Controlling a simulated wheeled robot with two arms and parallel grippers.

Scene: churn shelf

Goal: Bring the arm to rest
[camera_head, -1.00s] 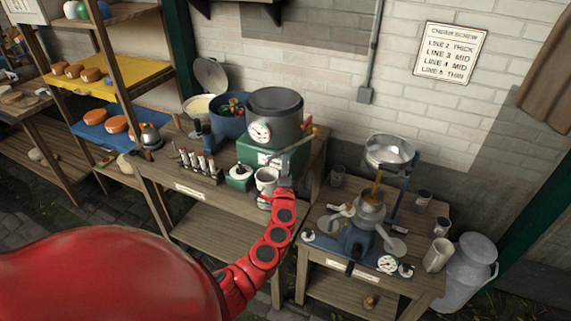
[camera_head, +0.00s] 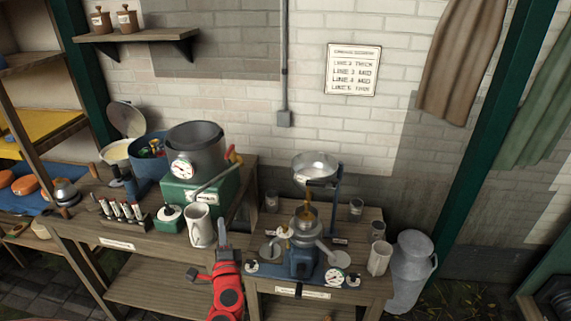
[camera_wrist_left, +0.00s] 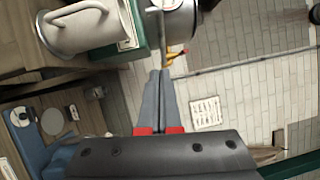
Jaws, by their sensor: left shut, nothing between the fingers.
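My left arm comes up from the bottom of the head view, red, with its grey left gripper (camera_head: 223,240) raised in front of the gap between the two benches. The gripper also shows in the left wrist view (camera_wrist_left: 158,78), its grey fingers together with nothing between them. A white jug (camera_head: 200,226) stands at the front edge of the left bench (camera_head: 150,238), just left of and behind the fingers. They look apart from it. The jug shows at the top left of the wrist view (camera_wrist_left: 78,28). My right gripper is not seen.
A green machine (camera_head: 190,190) with a grey pot and red-handled crank stands behind the jug. A blue separator (camera_head: 302,256) with a steel bowl (camera_head: 315,166) stands on the right bench. A milk churn (camera_head: 410,270) is on the floor at right. A wall sign (camera_head: 352,70) hangs behind.

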